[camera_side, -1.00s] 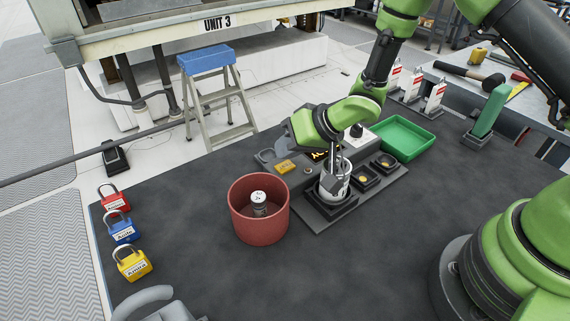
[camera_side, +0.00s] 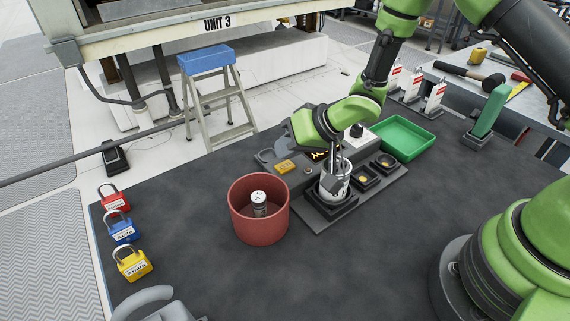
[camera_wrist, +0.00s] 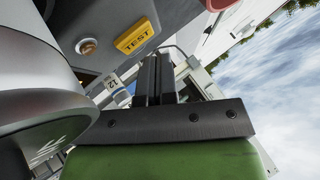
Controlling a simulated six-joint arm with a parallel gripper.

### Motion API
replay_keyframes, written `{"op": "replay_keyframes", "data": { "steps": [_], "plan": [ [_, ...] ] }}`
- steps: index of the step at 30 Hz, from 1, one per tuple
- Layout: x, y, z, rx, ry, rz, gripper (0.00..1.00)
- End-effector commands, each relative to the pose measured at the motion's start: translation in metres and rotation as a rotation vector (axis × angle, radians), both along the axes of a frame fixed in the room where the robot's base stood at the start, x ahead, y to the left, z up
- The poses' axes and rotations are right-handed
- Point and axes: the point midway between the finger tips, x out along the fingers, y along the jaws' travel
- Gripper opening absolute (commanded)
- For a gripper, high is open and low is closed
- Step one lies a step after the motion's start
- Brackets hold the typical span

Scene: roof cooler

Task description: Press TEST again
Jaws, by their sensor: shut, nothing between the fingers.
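The yellow TEST button (camera_wrist: 137,37) sits on the grey panel in the wrist view, just beyond and left of my fingertips. In the side view the yellow button (camera_side: 286,167) is at the left part of the test unit. My gripper (camera_wrist: 153,62) is shut and empty, its fingers apart from the button in the picture. In the side view my gripper (camera_side: 337,158) is low by the white can, partly hidden by my green wrist. The white can (camera_side: 336,184) stands in a black socket. In the wrist view a large grey cylindrical body (camera_wrist: 32,75) fills the left side, close to my fingers.
A red bin (camera_side: 246,222) holding a small can (camera_side: 259,202) stands left of the unit. Small sockets (camera_side: 366,178) lie right of the white can. A green tray (camera_side: 405,138) is behind. Red, blue and yellow padlocks (camera_side: 132,264) lie at left. The mat's front is mostly clear.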

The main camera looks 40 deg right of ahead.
Motion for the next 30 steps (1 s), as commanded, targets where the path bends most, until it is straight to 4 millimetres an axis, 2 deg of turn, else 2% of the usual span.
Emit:
{"op": "replay_keyframes", "data": {
  "steps": [30],
  "plan": [
    [0.0001,0.0,-0.0085,0.0,0.0,0.0,0.0]
  ]
}}
